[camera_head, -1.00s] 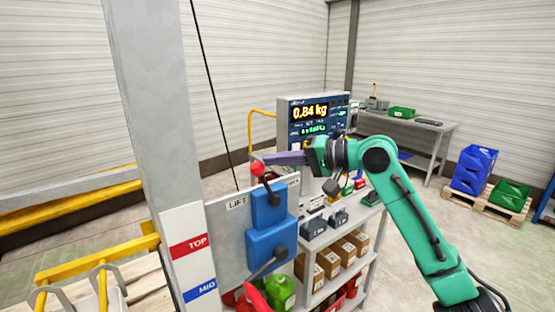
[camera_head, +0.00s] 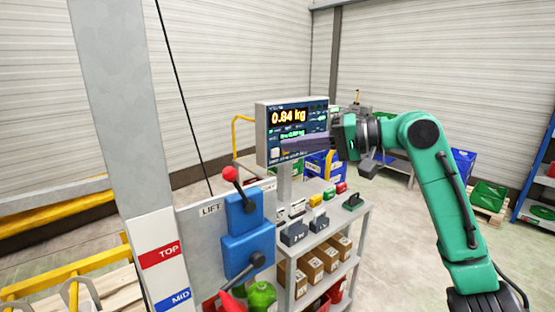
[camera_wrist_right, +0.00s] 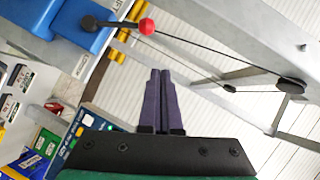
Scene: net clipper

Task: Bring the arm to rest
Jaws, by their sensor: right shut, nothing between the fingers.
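My right arm is green and comes in from the right in the head view. Its gripper (camera_head: 288,145) is shut and empty, held in front of the scale display (camera_head: 262,132) that reads 0.84 kg. In the right wrist view the two purple fingers (camera_wrist_right: 160,100) lie together with nothing between them. The blue lift control box (camera_head: 243,232) with a red-knobbed lever (camera_head: 230,174) stands to the left of and below the gripper, apart from it. My left gripper does not show.
A grey post (camera_head: 112,110) with TOP and MID labels stands at the left. A cart (camera_head: 357,228) with small weights on top and cardboard boxes (camera_head: 310,268) below stands under the arm. Blue and green bins are at the right. Open floor (camera_head: 400,230) lies beside the cart.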

